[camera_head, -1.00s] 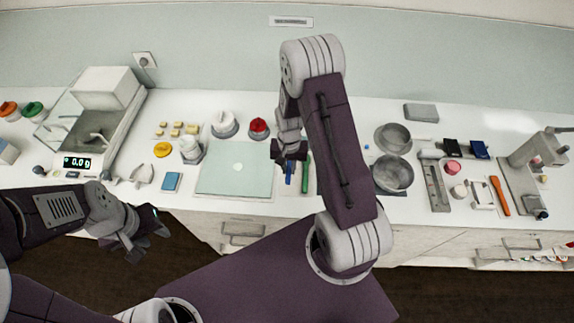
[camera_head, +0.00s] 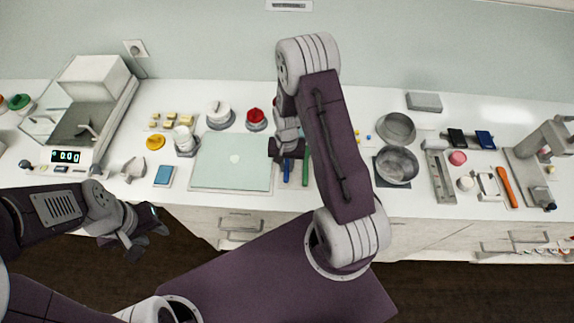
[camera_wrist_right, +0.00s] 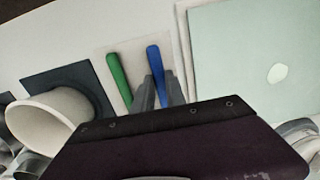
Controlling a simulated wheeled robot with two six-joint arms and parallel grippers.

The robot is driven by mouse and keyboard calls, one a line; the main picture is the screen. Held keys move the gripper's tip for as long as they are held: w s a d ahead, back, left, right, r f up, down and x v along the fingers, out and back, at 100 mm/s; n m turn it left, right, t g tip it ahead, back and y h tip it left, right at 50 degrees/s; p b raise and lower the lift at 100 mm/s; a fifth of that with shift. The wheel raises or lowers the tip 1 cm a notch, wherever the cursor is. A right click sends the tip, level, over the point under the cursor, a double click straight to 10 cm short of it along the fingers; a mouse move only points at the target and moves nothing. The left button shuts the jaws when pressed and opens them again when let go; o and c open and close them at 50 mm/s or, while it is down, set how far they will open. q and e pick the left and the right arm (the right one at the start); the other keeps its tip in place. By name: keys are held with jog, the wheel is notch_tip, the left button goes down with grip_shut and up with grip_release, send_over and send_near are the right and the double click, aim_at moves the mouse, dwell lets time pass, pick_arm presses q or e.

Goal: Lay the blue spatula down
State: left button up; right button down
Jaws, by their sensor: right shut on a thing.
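The blue spatula (camera_head: 286,171) shows in the head view as a short blue handle below my right gripper (camera_head: 287,153). In the right wrist view the blue spatula's handle (camera_wrist_right: 156,66) stands out between the fingers of my right gripper (camera_wrist_right: 157,92), which is shut on it. Its lower part is hidden by my wrist. The handle is roughly parallel to a green-handled tool (camera_wrist_right: 119,76) on a pale mat (camera_wrist_right: 135,55). I cannot tell whether the spatula touches the mat. My left gripper (camera_head: 137,240) hangs empty in front of the counter, its fingers apart.
A pale green board (camera_head: 232,180) lies left of the spatula. Metal bowls (camera_head: 397,164) stand to the right. A scale (camera_head: 88,117) is at far left.

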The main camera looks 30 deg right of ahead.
jog(key=shift+f, duration=0.2)
jog(key=shift+f, duration=0.1)
jog(key=shift+s+f+b, duration=0.15)
jog(key=shift+f+b, duration=0.1)
jog(key=shift+b, duration=0.05)
jog(key=c, duration=1.3)
grip_release()
jog(key=shift+r, duration=0.1)
